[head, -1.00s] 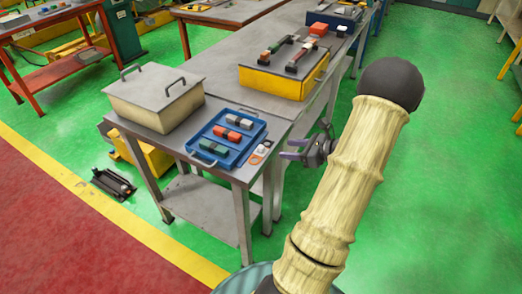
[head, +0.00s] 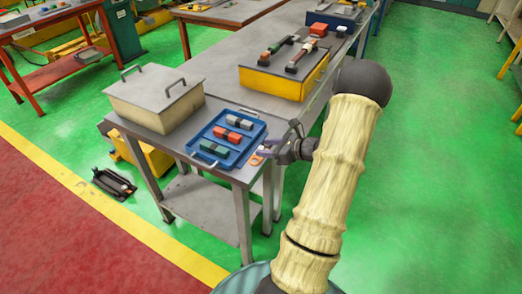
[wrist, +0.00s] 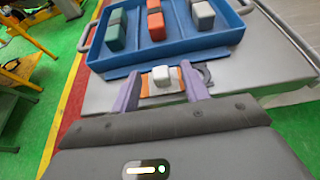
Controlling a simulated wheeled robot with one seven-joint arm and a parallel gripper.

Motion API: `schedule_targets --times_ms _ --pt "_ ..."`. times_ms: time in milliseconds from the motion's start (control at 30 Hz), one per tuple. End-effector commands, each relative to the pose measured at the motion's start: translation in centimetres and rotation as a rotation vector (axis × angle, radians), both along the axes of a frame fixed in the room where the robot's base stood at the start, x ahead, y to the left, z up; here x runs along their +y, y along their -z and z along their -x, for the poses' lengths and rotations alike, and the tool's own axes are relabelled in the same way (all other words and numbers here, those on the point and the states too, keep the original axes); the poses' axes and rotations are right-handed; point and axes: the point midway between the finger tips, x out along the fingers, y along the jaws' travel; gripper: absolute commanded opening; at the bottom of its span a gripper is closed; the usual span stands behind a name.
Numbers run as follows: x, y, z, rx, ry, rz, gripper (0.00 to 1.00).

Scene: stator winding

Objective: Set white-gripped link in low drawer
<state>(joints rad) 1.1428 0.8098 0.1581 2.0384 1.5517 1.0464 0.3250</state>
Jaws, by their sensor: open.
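The white-gripped link seems to be a small orange piece (head: 257,159) with a white block on top, lying on the grey bench top beside the blue tray. In the wrist view its white block (wrist: 162,76) sits between my two purple fingers. My gripper (wrist: 161,80) is open, with one finger on each side of the link; I cannot tell whether either touches it. In the head view my gripper (head: 268,151) is at the bench's right edge, by the link, which it partly covers. I cannot make out any low drawer for certain.
The blue tray (wrist: 170,58) holds several coloured blocks just beyond the link. A lidded beige box (head: 150,100) stands left on the bench. A yellow case (head: 280,85) stands behind. The bench's lower shelf (head: 205,203) looks mostly clear. A black item (head: 114,184) lies on the floor.

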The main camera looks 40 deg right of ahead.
Motion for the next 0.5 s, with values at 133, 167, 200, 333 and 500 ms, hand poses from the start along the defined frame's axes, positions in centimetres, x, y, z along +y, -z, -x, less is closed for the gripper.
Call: schedule_targets --times_ms 133,167,200,333,500 --pt "0.43 0.55 -1.00 0.002 0.001 0.000 0.45" --pt "0.42 0.56 -1.05 0.002 0.001 0.000 0.45" --pt "0.42 0.57 -1.06 0.001 0.002 0.000 0.45" --pt "0.39 0.56 -1.03 0.001 0.002 0.000 0.45" --pt "0.40 0.55 -1.02 0.001 0.002 0.000 0.45"
